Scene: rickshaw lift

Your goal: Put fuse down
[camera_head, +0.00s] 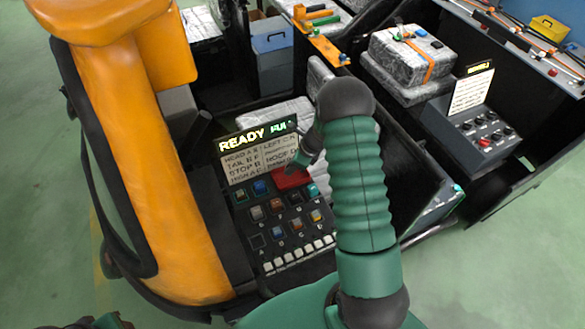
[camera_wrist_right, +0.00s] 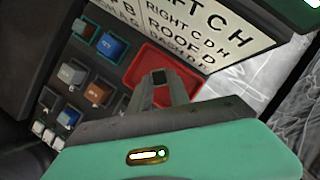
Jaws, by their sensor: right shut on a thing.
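My right arm comes down over the control panel in the head view, and its gripper (camera_head: 306,158) is at the red square piece (camera_head: 292,179) below the lit sign. In the right wrist view the grey fingers (camera_wrist_right: 162,88) are closed together in front of the same red piece (camera_wrist_right: 183,72), seemingly over it. My left gripper is not clearly in view.
The panel (camera_head: 248,214) carries several small coloured blocks in rows beside and below the red piece. A label board (camera_head: 252,160) with a READY sign stands behind it. An orange padded post (camera_head: 160,175) rises at the left. A second console (camera_head: 475,130) and wrapped packages (camera_head: 410,55) are at the right.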

